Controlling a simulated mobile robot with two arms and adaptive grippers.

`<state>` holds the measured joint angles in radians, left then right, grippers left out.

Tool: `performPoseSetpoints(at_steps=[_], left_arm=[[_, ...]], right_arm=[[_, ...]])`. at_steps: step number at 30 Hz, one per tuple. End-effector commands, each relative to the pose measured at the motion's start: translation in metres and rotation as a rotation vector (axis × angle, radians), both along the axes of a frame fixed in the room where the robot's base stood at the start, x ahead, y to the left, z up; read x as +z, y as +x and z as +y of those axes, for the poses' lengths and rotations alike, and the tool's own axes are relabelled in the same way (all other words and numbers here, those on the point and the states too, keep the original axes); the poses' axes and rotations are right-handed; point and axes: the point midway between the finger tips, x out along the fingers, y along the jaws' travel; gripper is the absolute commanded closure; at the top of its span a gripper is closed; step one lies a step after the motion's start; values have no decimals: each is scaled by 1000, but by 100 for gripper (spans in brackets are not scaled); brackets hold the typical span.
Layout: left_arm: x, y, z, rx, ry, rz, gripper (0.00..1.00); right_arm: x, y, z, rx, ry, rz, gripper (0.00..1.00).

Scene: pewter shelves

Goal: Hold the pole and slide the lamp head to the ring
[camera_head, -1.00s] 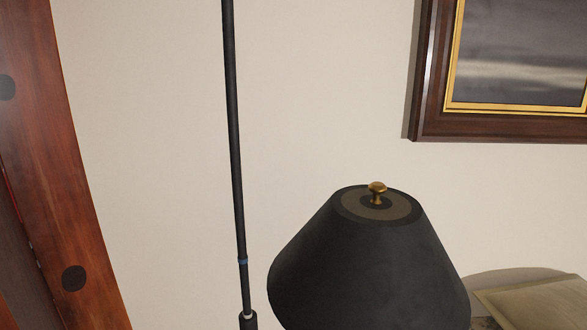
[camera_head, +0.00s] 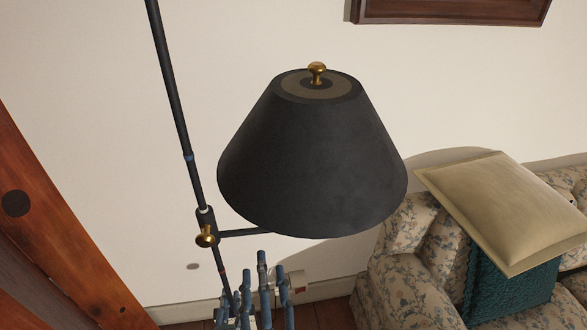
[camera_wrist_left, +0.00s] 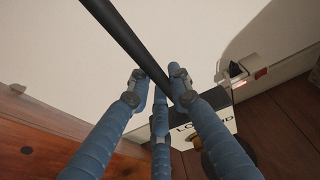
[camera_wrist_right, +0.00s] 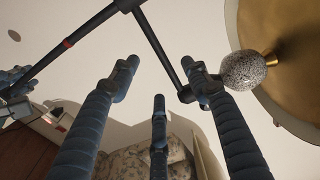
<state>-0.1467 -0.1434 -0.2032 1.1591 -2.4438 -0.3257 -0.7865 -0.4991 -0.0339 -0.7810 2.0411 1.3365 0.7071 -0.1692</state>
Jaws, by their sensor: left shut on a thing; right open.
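The thin dark pole (camera_head: 168,80) runs steeply down the left of the head view. It has a blue ring (camera_head: 188,157) above the slider and a red band (camera_head: 222,268) below it. The lamp head's slider (camera_head: 206,219) sits on the pole below the blue ring, with a brass knob (camera_head: 206,236) and side arm (camera_head: 245,232) to the black shade (camera_head: 312,150). My left gripper (camera_wrist_left: 157,85) is shut on the pole, below the red band. My right gripper (camera_wrist_right: 160,72) is open beneath the shade; the side arm passes between its fingers in the right wrist view.
A floral sofa (camera_head: 395,265) with a beige cushion (camera_head: 505,205) and teal cushion (camera_head: 510,290) stands at right. A wooden beam (camera_head: 60,230) fills the lower left. A bulb (camera_wrist_right: 243,70) hangs inside the shade. The wall behind the pole is clear.

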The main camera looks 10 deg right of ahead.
Motion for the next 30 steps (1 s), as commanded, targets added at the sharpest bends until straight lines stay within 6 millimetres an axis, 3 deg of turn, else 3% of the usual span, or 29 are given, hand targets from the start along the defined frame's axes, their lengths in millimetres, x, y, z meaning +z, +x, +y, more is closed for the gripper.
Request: performPoseSetpoints(at_steps=[3,4,7,20,25,30], left_arm=[[6,3,-5,-3,-6,-11,100],[6,3,-5,-3,-6,-11,77],[5,3,-5,-4,-5,-8,59],[1,-3,-2,-2,-2,0,59],[7,-24,-1,0,-2,1,59],[18,-60,0,-2,-3,2,59]], right_arm=[[0,0,0,0,0,0,53],[0,0,0,0,0,0,53],[0,0,0,0,0,0,53],[0,0,0,0,0,0,53],[0,0,0,0,0,0,53],[0,0,0,0,0,0,53]])
